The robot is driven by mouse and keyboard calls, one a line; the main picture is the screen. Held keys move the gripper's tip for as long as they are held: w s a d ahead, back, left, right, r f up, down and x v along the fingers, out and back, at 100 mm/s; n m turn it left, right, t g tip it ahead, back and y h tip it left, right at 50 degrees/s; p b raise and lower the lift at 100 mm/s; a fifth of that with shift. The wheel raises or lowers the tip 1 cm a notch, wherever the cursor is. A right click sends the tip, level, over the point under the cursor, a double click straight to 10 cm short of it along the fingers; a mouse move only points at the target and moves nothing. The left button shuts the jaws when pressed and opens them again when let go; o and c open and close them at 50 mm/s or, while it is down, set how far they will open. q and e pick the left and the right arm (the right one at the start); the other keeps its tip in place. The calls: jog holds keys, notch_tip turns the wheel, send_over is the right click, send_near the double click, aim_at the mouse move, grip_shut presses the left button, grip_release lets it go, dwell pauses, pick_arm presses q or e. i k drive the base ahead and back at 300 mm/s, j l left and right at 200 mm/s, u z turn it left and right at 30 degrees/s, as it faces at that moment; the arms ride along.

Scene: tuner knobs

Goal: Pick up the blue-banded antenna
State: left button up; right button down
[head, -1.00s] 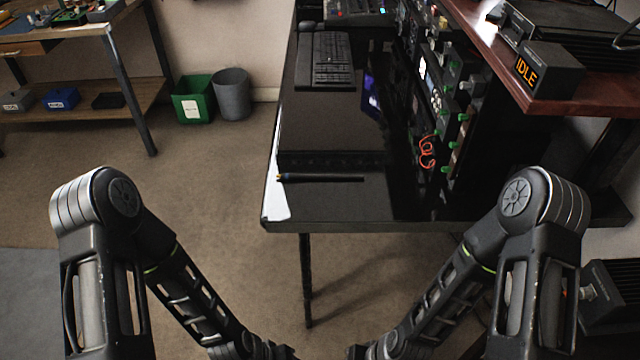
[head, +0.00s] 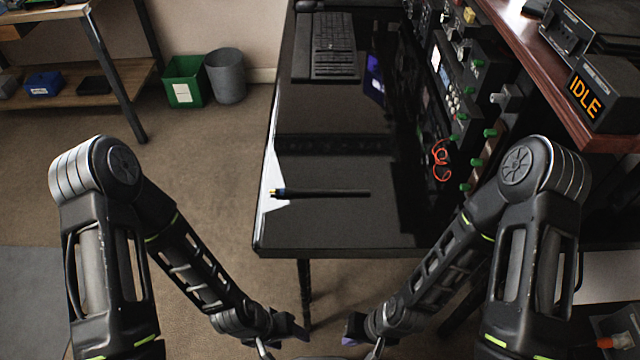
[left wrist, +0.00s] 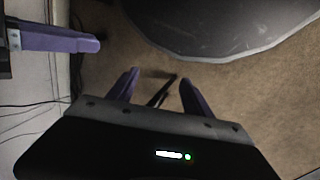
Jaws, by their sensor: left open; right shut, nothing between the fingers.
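The antenna (head: 325,193) is a thin black rod lying flat on the near end of the black desk (head: 345,235). Its left end has a yellow tip and a small, faint bluish band, near the desk's left edge. My left gripper (head: 295,332) hangs low in front of the desk, apart from the antenna. My right gripper (head: 352,338) is also low in front of the desk, partly cut off. Its purple fingers show together in the left wrist view (left wrist: 62,40).
A keyboard (head: 334,45) lies at the desk's back. A rack with green knobs (head: 477,162) and an orange cable (head: 440,160) lines the right side. An IDLE sign box (head: 600,95) stands on the upper shelf. Green (head: 184,82) and grey (head: 226,76) bins stand on the floor, left.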

aim_at(282, 191)
jog(key=k+z, duration=0.2)
jog(key=z, duration=0.2)
jog(key=k+z, duration=0.2)
jog(key=z, duration=0.25)
jog(key=k+l+z, duration=0.15)
jog(key=z, duration=0.25)
